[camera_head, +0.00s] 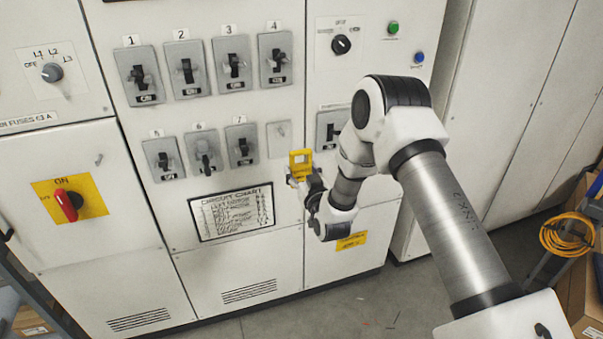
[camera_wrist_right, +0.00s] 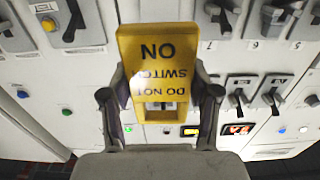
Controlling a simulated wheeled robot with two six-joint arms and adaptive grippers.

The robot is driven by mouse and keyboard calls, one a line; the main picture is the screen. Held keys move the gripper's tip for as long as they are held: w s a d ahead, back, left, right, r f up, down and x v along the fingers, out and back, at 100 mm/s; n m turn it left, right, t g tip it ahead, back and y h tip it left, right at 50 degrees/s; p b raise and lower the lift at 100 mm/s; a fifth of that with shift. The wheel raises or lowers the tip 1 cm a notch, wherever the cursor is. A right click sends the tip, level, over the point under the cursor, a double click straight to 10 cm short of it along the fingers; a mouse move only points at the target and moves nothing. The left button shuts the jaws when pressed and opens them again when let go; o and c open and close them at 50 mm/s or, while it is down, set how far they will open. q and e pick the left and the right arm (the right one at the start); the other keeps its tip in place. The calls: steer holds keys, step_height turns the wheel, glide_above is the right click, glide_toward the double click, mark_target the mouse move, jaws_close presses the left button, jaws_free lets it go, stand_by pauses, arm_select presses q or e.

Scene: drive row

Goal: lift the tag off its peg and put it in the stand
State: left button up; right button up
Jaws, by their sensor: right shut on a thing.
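The yellow tag (camera_head: 301,160) is held in front of the cabinet, just right of the circuit chart in the head view. In the right wrist view the tag (camera_wrist_right: 159,62) fills the upper middle, with black lettering upside down and a window in its lower part. My right gripper (camera_head: 301,178) is shut on the tag, with one finger at each side of it in the right wrist view. I cannot make out a stand in either view. A small peg-like piece (camera_head: 99,159) sticks out of the left cabinet door. My left gripper is not in view.
Several numbered switches sit on the cabinet, among them switch 4 (camera_head: 275,58). A red rotary handle (camera_head: 67,204) on a yellow plate is at the left. The circuit chart (camera_head: 232,211) is below the switches. A coiled yellow cable (camera_head: 567,234) hangs at the right. Floor shows in front.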

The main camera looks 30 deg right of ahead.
steer(key=shift+s+r, duration=0.2)
steer(key=shift+r, duration=0.05)
steer(key=shift+w+f, duration=0.1)
steer(key=shift+v, duration=1.15)
steer(key=shift+p+v, duration=0.35)
steer(key=shift+v, duration=2.25)
